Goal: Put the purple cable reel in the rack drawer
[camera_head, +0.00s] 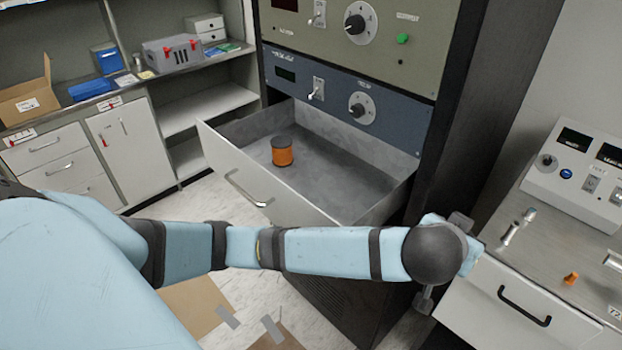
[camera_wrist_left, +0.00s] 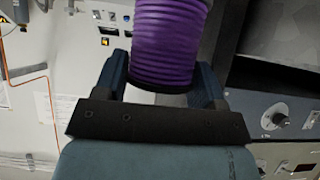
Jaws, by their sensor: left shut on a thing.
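The purple cable reel (camera_wrist_left: 168,38) shows large in the left wrist view, with ribbed purple windings and a dark lower rim. My left gripper (camera_wrist_left: 161,78) is shut on it, one finger on each side. In the head view my left arm reaches across in front of the rack, its wrist at the drawer's right front; the reel and fingers are hidden there. The rack drawer (camera_head: 262,186) is pulled open, with a grey floor. An orange reel with a dark top (camera_head: 282,152) stands in its left part. My right gripper is not in view.
The drawer floor right of the orange reel is bare. A bench (camera_head: 540,262) with a control box (camera_head: 582,170) and small items stands at the right. Shelves and cabinets (camera_head: 128,150) stand at the left. Cardboard (camera_head: 195,303) lies on the floor.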

